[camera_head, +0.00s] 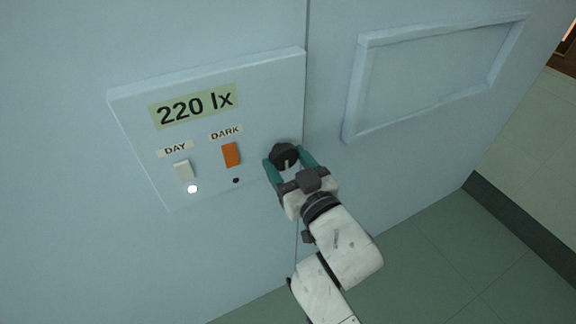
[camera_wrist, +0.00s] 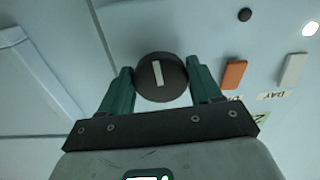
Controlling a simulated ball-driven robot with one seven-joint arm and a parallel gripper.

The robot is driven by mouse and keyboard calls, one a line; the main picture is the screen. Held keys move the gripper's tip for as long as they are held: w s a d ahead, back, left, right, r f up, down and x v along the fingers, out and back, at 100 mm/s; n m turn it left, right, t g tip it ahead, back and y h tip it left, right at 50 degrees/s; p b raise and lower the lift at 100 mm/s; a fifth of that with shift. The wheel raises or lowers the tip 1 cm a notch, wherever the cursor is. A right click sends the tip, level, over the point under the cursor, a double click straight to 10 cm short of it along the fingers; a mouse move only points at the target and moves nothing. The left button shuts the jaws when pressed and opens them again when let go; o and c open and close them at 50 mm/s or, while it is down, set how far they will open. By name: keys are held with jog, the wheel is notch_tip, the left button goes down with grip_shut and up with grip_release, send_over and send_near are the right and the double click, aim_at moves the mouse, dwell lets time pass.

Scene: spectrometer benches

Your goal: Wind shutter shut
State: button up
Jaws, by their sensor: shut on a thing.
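A dark round knob (camera_head: 286,153) with a light pointer line sits at the lower right of the wall panel. My gripper (camera_head: 290,165) has its two teal fingers on either side of the knob and is shut on it. In the wrist view the knob (camera_wrist: 161,77) sits between the fingertips (camera_wrist: 161,84), its pale line close to upright in the picture. The panel (camera_head: 135,110) reads "220 lx". No shutter can be made out for certain in either view.
On the panel are a white DAY switch (camera_head: 184,170) with a lit white lamp (camera_head: 193,189) below it, and an orange DARK switch (camera_head: 231,155) above a dark lamp (camera_head: 236,181). A raised rectangular frame (camera_head: 352,90) is on the wall to the right. Open floor (camera_head: 450,240) lies below.

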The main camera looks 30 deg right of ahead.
jog(key=shift+f+m, duration=0.2)
jog(key=shift+m, duration=0.2)
jog(key=o, duration=1)
jog(key=shift+r, duration=0.1)
jog(key=shift+s, duration=0.1)
jog(key=s, duration=1)
jog(key=shift+s+b, duration=0.3)
jog(key=shift+b, duration=0.1)
